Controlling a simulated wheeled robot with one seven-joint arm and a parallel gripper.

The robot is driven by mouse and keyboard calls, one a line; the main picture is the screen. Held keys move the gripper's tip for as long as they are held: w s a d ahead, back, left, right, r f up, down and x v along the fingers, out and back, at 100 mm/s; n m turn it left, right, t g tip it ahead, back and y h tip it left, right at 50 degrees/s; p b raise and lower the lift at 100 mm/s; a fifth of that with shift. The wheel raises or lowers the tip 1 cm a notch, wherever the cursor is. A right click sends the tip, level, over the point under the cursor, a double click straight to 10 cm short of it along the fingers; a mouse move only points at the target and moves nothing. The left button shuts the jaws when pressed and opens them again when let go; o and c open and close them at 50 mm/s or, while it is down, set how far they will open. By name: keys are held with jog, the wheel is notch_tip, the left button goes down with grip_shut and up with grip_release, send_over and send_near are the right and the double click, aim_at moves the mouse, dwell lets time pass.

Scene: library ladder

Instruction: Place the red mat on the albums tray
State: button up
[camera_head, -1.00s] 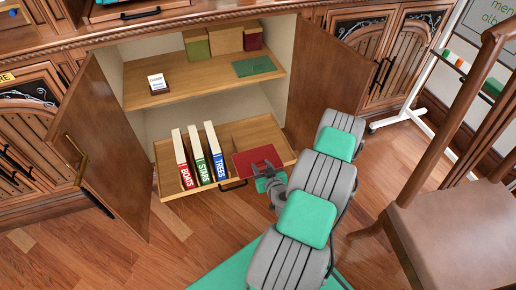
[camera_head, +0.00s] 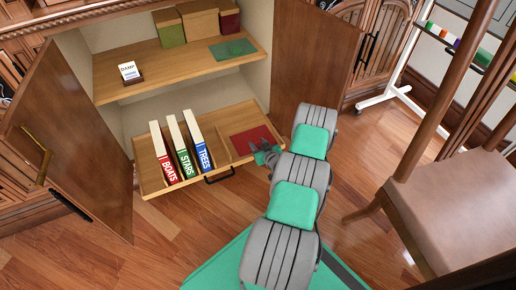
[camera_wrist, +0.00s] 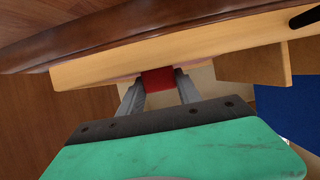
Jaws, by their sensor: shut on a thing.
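The red mat (camera_head: 250,141) is in the right compartment of the pull-out albums tray (camera_head: 170,189), in the head view. It looks nearly flat; whether it touches the tray floor I cannot tell. My gripper (camera_head: 262,152) is at the mat's front right, by the tray's right side, and is shut on it. In the wrist view, red of the mat (camera_wrist: 158,82) shows between the fingers of my gripper (camera_wrist: 160,90), with the tray's pale wooden wall (camera_wrist: 200,47) just beyond. Most of the mat is hidden there.
Albums BOATS (camera_head: 164,154), STARS (camera_head: 183,148) and TREES (camera_head: 199,142) stand in the tray's left part. Above is a shelf with a green mat (camera_head: 232,49), boxes and a small card (camera_head: 129,73). Open cabinet doors (camera_head: 75,135) (camera_head: 310,60) flank it. A chair (camera_head: 460,190) stands right.

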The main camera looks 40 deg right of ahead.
jog(key=shift+f, duration=0.3)
jog(key=shift+f, duration=0.1)
jog(key=o, duration=1.3)
jog(key=shift+o, duration=0.2)
